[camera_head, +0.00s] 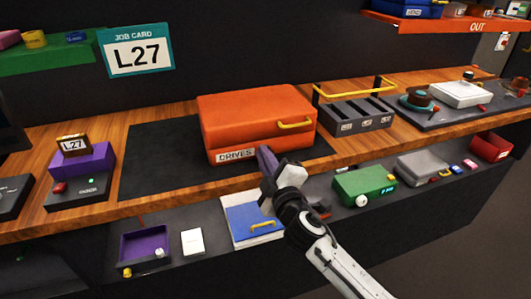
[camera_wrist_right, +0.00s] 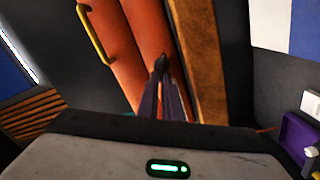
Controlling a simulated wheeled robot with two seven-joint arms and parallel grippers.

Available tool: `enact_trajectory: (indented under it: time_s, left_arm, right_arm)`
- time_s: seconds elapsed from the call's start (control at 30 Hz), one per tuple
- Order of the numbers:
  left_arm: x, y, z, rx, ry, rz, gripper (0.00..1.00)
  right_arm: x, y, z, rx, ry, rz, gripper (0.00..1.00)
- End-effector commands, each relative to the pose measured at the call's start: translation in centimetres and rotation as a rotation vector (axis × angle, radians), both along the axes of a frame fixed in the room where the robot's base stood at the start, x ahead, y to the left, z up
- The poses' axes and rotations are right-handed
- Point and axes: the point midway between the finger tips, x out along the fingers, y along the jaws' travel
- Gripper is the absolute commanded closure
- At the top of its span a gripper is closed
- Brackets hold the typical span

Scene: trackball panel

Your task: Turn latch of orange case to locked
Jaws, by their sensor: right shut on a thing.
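The orange case (camera_head: 255,112) lies closed on a dark mat, with a yellow handle (camera_head: 295,125) on its front and a "DRIVES" label (camera_head: 236,155) low on its front left. In the right wrist view the case (camera_wrist_right: 149,30) fills the upper middle. My right gripper (camera_head: 266,156) is at the case's lower front edge, right of the label. In the wrist view its fingers (camera_wrist_right: 162,68) are together at the case front, shut on the latch, which they almost wholly hide. I cannot tell how the latch is turned. My left gripper is not in view.
A dark rack (camera_head: 358,118) with a yellow bar stands right of the case. A purple box with an L27 tag (camera_head: 75,143) stands at the left.

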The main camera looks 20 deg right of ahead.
Motion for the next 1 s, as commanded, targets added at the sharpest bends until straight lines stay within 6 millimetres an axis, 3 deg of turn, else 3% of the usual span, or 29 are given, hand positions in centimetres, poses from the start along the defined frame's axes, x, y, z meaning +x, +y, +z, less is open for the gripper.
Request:
enact_trajectory:
  time_s: [0.5,1.0]
  left_arm:
    - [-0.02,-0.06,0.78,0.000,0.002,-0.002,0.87]
    - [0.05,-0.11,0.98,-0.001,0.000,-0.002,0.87]
  right_arm:
    - [-0.03,0.23,-0.74,-0.393,-0.010,0.000,1.00]
    - [-0.04,0.27,-1.03,-0.498,-0.012,0.001,1.00]
